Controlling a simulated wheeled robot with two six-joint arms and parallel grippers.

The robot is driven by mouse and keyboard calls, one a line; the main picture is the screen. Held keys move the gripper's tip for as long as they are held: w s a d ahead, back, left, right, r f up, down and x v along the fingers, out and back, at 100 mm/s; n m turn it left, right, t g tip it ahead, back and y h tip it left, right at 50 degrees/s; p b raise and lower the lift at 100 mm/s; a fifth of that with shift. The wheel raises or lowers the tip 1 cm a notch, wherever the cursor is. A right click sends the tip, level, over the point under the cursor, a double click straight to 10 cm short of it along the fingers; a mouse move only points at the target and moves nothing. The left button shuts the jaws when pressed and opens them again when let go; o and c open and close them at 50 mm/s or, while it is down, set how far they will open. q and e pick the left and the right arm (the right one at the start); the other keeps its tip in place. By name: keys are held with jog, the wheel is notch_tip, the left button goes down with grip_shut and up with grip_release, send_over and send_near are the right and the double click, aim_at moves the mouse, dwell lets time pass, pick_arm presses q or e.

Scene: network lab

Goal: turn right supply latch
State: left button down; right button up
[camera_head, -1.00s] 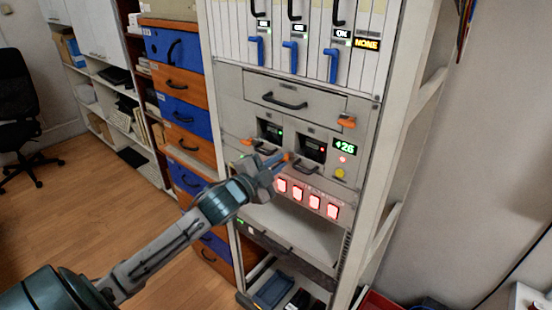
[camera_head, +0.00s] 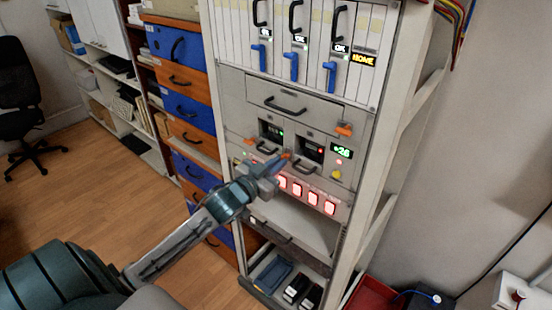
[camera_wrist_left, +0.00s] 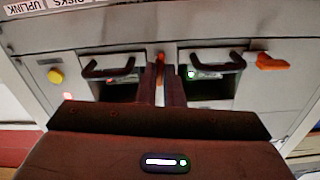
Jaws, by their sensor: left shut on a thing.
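The right supply latch (camera_head: 287,155) is a small orange tab on the rack panel between the two supply units. My left gripper (camera_head: 281,161) is shut on it. In the left wrist view, which is upside down, the latch (camera_wrist_left: 160,66) shows as a narrow upright orange strip between the dark fingers (camera_wrist_left: 161,88). The right supply (camera_head: 311,151) has a black handle and a red light. The left supply (camera_head: 271,133) shows a green light, and its orange latch (camera_head: 249,142) lies roughly level. The gripper hides part of the right latch. My right gripper is not in view.
A green number display (camera_head: 341,151) and a yellow button (camera_head: 337,174) are right of the supplies. Lit red switches (camera_head: 314,198) sit just below. Blue and orange drawers (camera_head: 185,107) stand left.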

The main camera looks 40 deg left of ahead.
pick_arm(q)
jog(key=shift+r+n+p, duration=0.15)
jog(key=shift+n+p, duration=0.4)
jog(key=shift+n, duration=0.25)
jog(key=c, duration=1.6)
grip_release()
jog(key=shift+o, duration=0.4)
jog(key=shift+w, duration=0.2)
jog(key=s+b, duration=0.3)
jog(key=s, duration=0.7)
jog(key=shift+s+a, duration=0.35)
jog(key=shift+a, duration=0.05)
jog(key=shift+f, duration=0.25)
